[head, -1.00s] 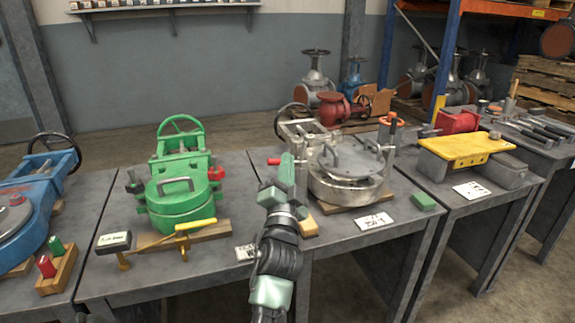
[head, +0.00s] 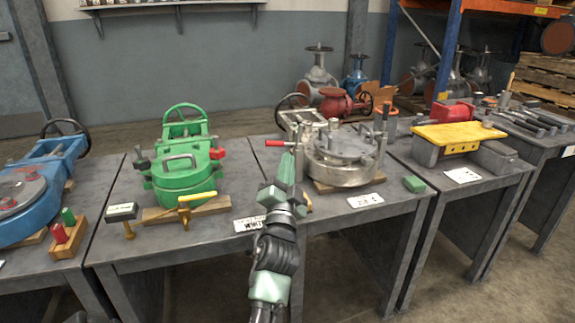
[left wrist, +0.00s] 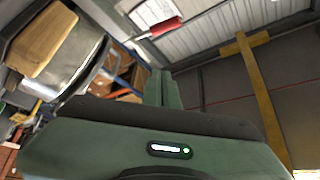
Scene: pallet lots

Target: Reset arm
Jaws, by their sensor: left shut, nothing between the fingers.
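My left arm comes up from the bottom of the head view. Its pale green gripper (head: 287,165) points up and away, shut and empty. It shows in front of the gap between the green valve (head: 182,178) and the silver valve (head: 342,157), near the red-tipped handle (head: 274,143). I cannot tell whether it touches the handle. In the left wrist view the green gripper body fills the bottom, its fingers (left wrist: 163,90) together. My right gripper is not in view.
Grey tables (head: 240,262) carry the valves, a blue valve (head: 28,195) at left, and a yellow plate (head: 458,136) at right. A wooden block (head: 187,211) and white labels lie near the front edge. Open floor shows at lower right (head: 470,290).

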